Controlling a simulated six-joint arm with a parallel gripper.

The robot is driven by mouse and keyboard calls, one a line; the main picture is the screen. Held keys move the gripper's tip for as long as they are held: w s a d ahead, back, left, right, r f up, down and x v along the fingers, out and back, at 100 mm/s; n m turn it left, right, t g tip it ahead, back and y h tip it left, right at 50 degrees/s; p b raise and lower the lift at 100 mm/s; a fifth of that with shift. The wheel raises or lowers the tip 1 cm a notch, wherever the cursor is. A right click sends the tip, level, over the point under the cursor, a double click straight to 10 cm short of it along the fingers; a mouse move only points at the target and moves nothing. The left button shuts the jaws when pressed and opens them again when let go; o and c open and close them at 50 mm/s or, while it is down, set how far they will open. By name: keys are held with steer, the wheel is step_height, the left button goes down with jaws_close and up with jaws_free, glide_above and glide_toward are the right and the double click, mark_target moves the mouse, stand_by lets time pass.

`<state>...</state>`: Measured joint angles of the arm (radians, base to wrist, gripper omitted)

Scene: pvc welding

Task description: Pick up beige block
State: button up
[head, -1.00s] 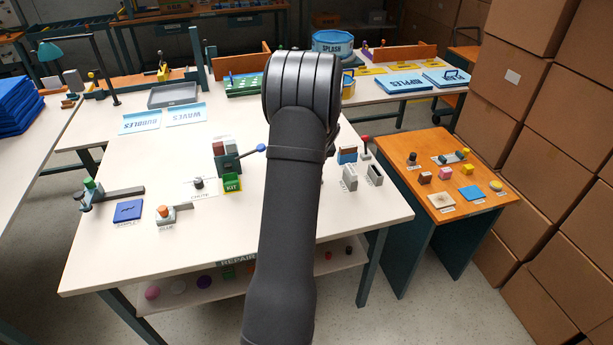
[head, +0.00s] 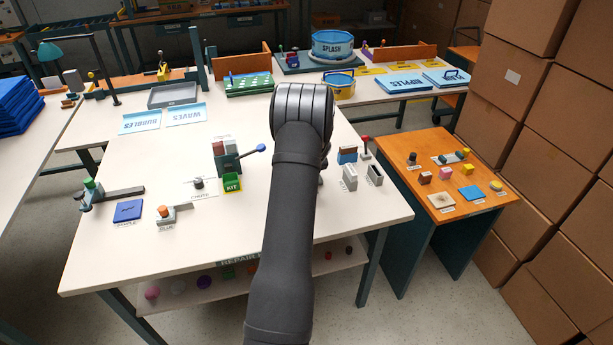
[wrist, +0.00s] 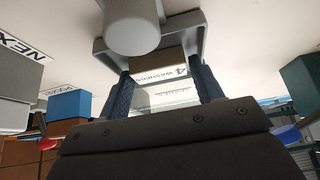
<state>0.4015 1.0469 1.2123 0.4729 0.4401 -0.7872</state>
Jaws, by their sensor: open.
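My gripper (wrist: 164,80) is open in the wrist view, with a dark finger on each side. Between the fingers shows a tan-brown face (wrist: 163,65) beside a white label (wrist: 170,78) reading "4 WASHERS"; I cannot tell whether this is the beige block. A grey frame with a grey cylinder (wrist: 131,27) lies just past the fingertips. In the head view my arm hides the gripper and what is under it. A flat beige square piece (head: 441,201) lies on the orange side table, apart from my arm.
A green KIT box (head: 232,183), a blue-handled lever (head: 256,149) and grey holders (head: 350,177) stand around my arm on the white table. A blue block (wrist: 69,104) shows left in the wrist view. Bare white tabletop (head: 190,245) lies front left.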

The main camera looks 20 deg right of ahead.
steer(key=c, duration=0.6)
steer(key=shift+r, duration=0.15)
